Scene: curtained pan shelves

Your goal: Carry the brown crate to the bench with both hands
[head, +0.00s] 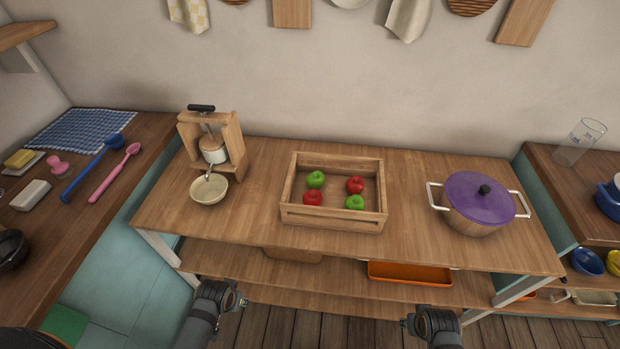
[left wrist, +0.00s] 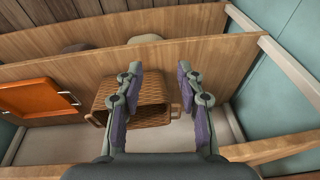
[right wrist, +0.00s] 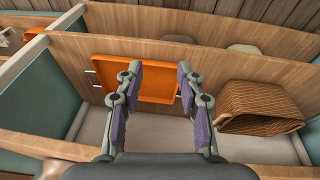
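A light brown slatted wooden crate (head: 333,218) stands upright on the middle of the wooden table top and holds red and green apples. A brown woven crate-like basket (left wrist: 170,120) sits on a lower shelf; the right wrist view also shows it (right wrist: 262,98), and in the head view only a brown part (head: 292,254) shows under the table edge. My left gripper (left wrist: 158,68) is open and empty, in front of the table at the left. My right gripper (right wrist: 158,68) is open and empty, in front of the table at the right. Neither touches a crate.
The table top (head: 400,180) also bears a wooden press (head: 213,145), a cream bowl (head: 208,190) at the left and a purple-lidded pot (head: 478,205) at the right. An orange tray (head: 410,272) lies on the shelf below. Side counters flank the table.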

